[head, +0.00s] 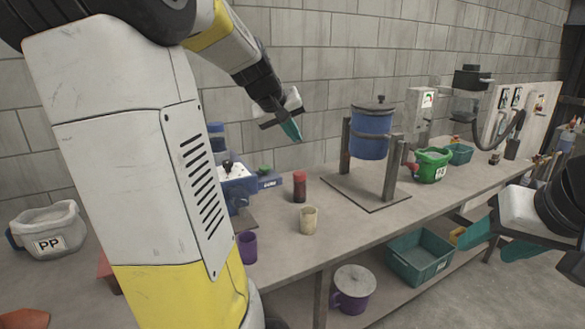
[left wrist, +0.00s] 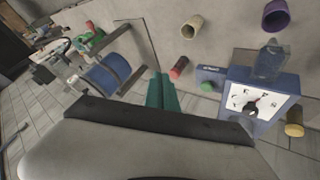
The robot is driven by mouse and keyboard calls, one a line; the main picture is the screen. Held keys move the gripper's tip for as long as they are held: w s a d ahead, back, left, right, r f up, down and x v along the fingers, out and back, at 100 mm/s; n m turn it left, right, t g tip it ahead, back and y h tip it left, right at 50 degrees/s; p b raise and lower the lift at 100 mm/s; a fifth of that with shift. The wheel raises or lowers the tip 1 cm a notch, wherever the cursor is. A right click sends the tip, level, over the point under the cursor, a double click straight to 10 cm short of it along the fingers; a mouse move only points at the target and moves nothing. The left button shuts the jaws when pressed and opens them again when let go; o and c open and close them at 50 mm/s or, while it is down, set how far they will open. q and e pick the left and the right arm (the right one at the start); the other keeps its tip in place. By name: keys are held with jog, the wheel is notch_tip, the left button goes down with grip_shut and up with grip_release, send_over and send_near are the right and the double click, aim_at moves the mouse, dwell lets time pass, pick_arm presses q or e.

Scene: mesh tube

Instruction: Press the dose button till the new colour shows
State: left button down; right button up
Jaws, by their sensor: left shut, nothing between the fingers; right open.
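A blue dosing machine (head: 236,180) stands on the bench, partly behind my left arm. Its white dial panel (left wrist: 258,102) with a dark knob shows in the left wrist view. A green button (head: 265,169) sits on a blue block at the machine's side; it also shows in the left wrist view (left wrist: 207,87). My left gripper (head: 291,130) is shut and empty, above and apart from the button. Its teal fingers (left wrist: 163,92) point towards the bench. My right gripper (head: 498,243) is open and empty at the right, beyond the bench's front edge. No colour display can be made out.
A red cup (head: 299,187), a beige cup (head: 308,220) and a purple cup (head: 246,247) stand near the machine. A blue drum (head: 370,138) in a frame is to the right. A teal crate (head: 420,260) is below.

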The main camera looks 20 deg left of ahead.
aim_at(266, 166)
pick_arm(q)
jog(key=w+a+f+n+y, duration=0.1)
jog(key=w+a+f+n, duration=0.1)
jog(key=w+a, duration=0.3)
jog(key=w+a+f+n+t, duration=0.1)
jog(key=w+a, duration=0.4)
jog(key=a, duration=0.5)
jog(key=shift+w+f+n+y, duration=0.3)
jog(key=shift+f+n+y, duration=0.1)
jog(key=shift+f, duration=0.15)
jog(key=shift+f, duration=4.3)
jog(key=shift+f, duration=0.35)
jog(key=shift+d+f, duration=0.1)
jog(key=shift+f, duration=0.75)
jog(key=shift+r, duration=1.25)
